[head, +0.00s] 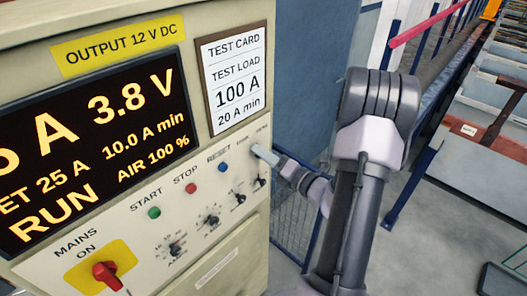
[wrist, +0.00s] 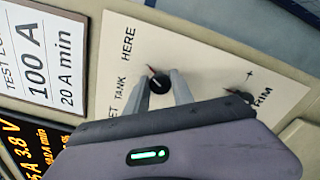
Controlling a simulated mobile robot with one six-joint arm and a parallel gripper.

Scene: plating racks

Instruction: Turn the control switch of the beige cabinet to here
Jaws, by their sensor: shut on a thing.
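The beige cabinet (head: 225,117) fills the left of the head view. Its control switch is a small round black knob (wrist: 159,84) between the words TANK and HERE in the wrist view. A small reddish mark shows at the knob's upper-left edge, on the side of HERE; its exact angle is hard to tell. My gripper (wrist: 160,90) is shut on the knob, one finger on each side. In the head view my gripper (head: 259,152) reaches the panel's upper right corner from the right and hides the knob.
A TRIM knob (wrist: 240,95) sits close to my gripper. Start (head: 154,213), stop (head: 191,188) and reset (head: 223,168) buttons, several smaller dials and a red mains switch (head: 106,274) share the panel. The display (head: 95,150) reads RUN. Railings and tanks stand at right.

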